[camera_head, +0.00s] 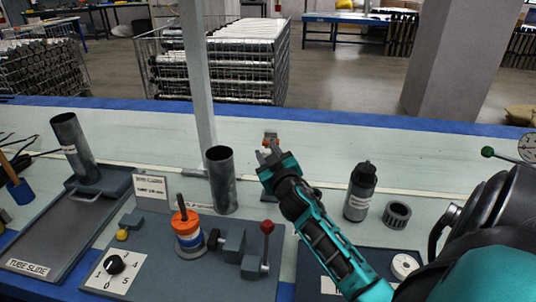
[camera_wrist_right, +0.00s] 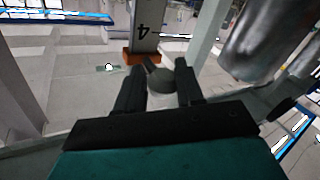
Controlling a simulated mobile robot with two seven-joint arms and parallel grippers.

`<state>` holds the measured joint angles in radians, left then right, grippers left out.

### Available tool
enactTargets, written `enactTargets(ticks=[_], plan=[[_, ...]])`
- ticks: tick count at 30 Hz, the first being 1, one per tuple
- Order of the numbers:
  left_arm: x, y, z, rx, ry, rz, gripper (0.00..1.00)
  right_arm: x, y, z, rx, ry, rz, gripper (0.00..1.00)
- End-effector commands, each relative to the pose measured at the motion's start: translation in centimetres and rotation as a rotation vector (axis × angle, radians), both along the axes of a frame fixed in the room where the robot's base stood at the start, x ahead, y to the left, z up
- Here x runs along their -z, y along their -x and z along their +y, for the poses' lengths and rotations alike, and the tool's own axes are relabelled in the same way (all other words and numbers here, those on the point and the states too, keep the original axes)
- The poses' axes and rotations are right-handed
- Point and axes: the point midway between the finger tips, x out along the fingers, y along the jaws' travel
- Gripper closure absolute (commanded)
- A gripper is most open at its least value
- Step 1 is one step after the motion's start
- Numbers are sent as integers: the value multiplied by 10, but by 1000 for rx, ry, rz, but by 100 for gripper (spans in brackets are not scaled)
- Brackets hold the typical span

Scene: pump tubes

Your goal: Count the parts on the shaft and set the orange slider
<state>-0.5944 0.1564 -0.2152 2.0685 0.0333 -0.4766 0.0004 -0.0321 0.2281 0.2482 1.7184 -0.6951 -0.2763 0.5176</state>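A thin shaft (camera_head: 181,203) stands on a grey fixture at the front left, with an orange part (camera_head: 185,221) above white and blue bands (camera_head: 189,241). The orange slider (camera_wrist_right: 142,57) crosses a grey upright post (camera_wrist_right: 145,27) marked 4 in the right wrist view; its orange also shows in the head view (camera_head: 270,141). My right gripper (camera_head: 268,155) is in front of that post, its two fingers apart. In the wrist view a round grey knob (camera_wrist_right: 161,80) shows between the fingers; I cannot tell whether they touch it. My left gripper is out of view.
A grey tube (camera_head: 221,180) stands left of my right gripper. A red-knobbed lever (camera_head: 267,228) and a number dial (camera_head: 115,266) are on the front-left board. A dark bottle (camera_head: 360,191) and a ribbed ring (camera_head: 397,214) stand to the right. A tray (camera_head: 60,245) lies far left.

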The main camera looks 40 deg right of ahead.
Motion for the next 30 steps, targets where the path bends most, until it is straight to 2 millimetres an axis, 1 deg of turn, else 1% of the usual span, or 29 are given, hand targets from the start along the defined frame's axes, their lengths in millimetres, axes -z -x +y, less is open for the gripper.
enactTargets(ticks=[1,8,17,20,27,30], plan=[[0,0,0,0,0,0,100,0,-1,2,-5,-1,0,77],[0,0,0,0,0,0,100,1,-1,4,-9,-2,-2,99],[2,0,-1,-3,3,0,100,3,-1,5,-11,-4,-3,100],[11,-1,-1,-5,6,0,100,14,-2,5,-12,-6,-3,100],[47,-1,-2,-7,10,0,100,59,-2,6,-13,-9,-4,100],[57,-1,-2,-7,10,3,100,72,-2,6,-14,-7,-4,100]])
